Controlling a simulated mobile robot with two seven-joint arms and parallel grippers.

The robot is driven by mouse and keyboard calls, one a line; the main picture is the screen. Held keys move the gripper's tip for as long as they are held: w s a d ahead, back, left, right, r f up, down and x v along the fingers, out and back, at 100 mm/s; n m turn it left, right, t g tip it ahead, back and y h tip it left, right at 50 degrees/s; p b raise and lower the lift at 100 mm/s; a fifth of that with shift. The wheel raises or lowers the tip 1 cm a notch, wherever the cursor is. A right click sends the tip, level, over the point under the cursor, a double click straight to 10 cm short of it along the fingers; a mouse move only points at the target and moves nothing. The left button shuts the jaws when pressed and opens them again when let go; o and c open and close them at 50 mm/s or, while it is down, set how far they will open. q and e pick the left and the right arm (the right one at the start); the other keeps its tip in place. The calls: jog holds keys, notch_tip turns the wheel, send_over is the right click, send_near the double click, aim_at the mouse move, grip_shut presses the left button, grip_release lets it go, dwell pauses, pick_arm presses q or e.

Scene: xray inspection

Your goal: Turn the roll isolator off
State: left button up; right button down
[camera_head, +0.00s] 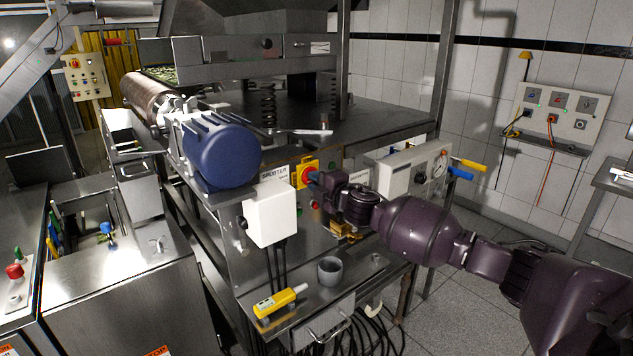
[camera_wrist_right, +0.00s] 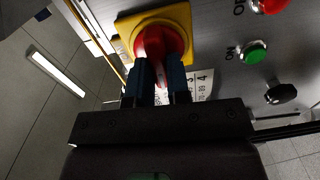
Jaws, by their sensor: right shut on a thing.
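The roll isolator is a red rotary knob (camera_wrist_right: 158,45) on a yellow square plate (camera_wrist_right: 184,18), mounted on the steel front panel of the machine. In the head view its yellow plate (camera_head: 305,168) shows beside a blue motor, partly covered by my right gripper. My right gripper (camera_wrist_right: 163,78) has its two blue-tipped fingers on either side of the red knob's handle and is shut on it. In the head view my right gripper (camera_head: 316,177) reaches the panel from the right. My left gripper is not in view.
A green button (camera_wrist_right: 254,52) and a black knob (camera_wrist_right: 281,94) sit right of the isolator in the wrist view. A white box (camera_head: 269,213) stands left of it. Below, a shelf holds a yellow tool (camera_head: 279,300) and a grey cup (camera_head: 330,271).

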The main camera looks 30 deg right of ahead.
jog(key=shift+n, duration=0.5)
jog(key=c, duration=1.1)
grip_release()
pick_arm(q)
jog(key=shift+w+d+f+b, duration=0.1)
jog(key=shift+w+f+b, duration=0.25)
jog(key=shift+b, duration=0.6)
pick_arm(e)
jog(key=s, duration=0.7)
jog(key=s+d, duration=0.1)
jog(key=s, duration=0.2)
jog(key=shift+s, duration=0.4)
jog(key=shift+a, duration=0.1)
